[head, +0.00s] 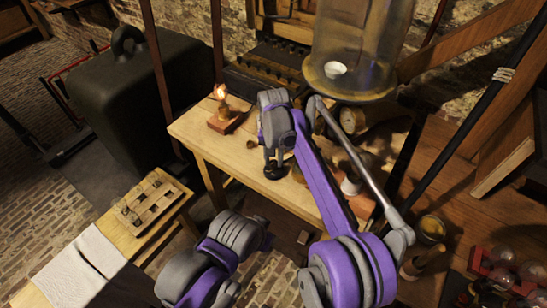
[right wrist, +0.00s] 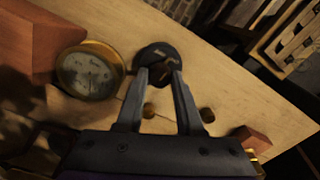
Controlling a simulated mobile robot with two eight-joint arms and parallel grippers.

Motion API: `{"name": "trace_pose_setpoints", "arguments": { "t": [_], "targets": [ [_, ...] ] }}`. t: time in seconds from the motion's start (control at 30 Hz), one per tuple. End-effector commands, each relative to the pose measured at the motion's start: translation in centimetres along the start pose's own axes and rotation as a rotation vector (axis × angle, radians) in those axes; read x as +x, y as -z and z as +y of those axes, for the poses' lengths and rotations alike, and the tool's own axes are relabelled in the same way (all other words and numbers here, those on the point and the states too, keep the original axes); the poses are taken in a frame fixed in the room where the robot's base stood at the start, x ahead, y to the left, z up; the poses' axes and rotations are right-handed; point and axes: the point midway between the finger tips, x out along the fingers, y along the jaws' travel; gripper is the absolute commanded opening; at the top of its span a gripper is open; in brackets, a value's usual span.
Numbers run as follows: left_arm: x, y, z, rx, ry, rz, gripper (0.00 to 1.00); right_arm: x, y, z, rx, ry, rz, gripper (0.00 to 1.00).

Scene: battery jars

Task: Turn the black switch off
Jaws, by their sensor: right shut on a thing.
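The black switch (head: 277,173) is a small round dark base on the light wooden table (head: 205,140). In the right wrist view the switch (right wrist: 151,51) lies at the fingertips, with its dark knob between them. My right gripper (right wrist: 161,75) points down at it with both fingers close around the knob, shut on it. In the head view my right gripper (head: 272,158) partly hides the switch. Purple and grey links of my left arm show at the bottom; its fingers are out of view.
A lit bulb (head: 220,92) stands on a wooden base (head: 226,123) left of the switch. A round brass-rimmed gauge (right wrist: 90,70) sits close beside the switch. A glass jar (head: 360,45) stands behind. A side table (head: 155,203) is at left.

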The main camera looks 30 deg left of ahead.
Motion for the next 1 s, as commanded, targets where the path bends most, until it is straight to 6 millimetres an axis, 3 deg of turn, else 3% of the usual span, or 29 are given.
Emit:
{"name": "trace_pose_setpoints", "arguments": {
  "t": [0.6,1.0],
  "targets": [
    [-1.0,0.7,0.0,0.0,0.0,0.005,0.5,-0.1,0.0,0.0,-0.579,0.0,0.0,0.0],
    [-1.2,0.9,0.0,0.0,0.0,0.006,0.5,-0.1,0.0,0.0,-0.851,0.0,0.0,0.0]
  ]
}}
